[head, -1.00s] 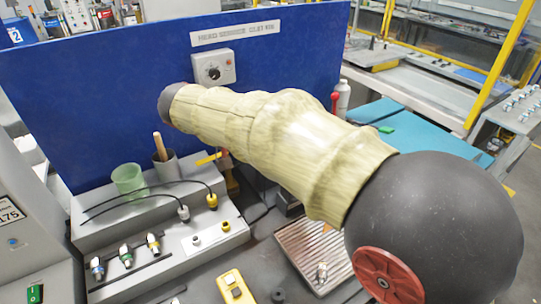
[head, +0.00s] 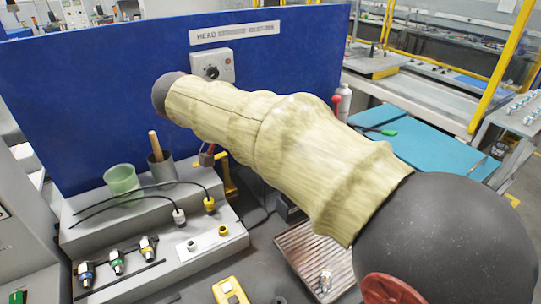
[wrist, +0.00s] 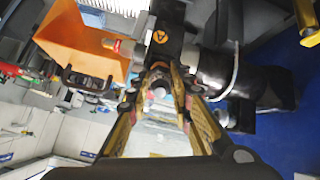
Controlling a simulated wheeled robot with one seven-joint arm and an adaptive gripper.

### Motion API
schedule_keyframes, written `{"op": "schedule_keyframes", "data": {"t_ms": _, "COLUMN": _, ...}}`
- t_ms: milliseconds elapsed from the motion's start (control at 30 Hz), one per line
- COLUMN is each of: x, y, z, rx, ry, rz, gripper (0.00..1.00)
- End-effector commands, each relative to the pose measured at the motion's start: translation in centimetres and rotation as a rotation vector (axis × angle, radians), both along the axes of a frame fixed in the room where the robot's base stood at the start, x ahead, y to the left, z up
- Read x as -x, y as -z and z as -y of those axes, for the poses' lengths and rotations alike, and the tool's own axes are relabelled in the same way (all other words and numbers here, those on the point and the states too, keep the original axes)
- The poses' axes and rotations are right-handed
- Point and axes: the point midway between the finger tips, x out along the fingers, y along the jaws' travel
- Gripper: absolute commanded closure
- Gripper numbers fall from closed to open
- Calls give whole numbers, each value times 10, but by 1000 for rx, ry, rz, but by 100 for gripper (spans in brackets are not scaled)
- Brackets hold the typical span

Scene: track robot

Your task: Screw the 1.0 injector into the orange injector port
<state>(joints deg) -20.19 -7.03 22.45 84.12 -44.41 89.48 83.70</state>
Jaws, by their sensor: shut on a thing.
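My gripper (wrist: 160,78) is shut on a small, partly hidden thing (wrist: 158,91) with a pale rounded end; I cannot tell whether it is an injector. Just beyond the fingertips is a black block (wrist: 165,38) with an orange triangle mark. In the head view my padded arm hides the gripper. Three injectors with blue (head: 87,273), green (head: 117,262) and yellow (head: 148,248) rings sit in a grey rack at the lower left. Their labels are too small to read. I cannot make out the orange injector port for certain.
A blue panel (head: 90,100) stands behind the stepped grey bench (head: 165,270). A green cup (head: 122,180), a grey cup (head: 161,168) and two black cables stand or lie on it. A ribbed metal tray (head: 300,250) lies under my arm. The wrist view shows an orange hopper (wrist: 80,40) at left.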

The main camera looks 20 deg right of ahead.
Motion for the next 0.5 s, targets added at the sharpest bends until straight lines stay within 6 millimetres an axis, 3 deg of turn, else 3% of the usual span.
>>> {"op": "schedule_keyframes", "data": {"t_ms": 233, "x": 0, "y": 0, "z": 0, "rx": -42, "ry": 207, "rz": 202, "gripper": 100}}
{"op": "schedule_keyframes", "data": {"t_ms": 500, "x": 0, "y": 0, "z": 0, "rx": -52, "ry": 251, "rz": 247, "gripper": 100}}
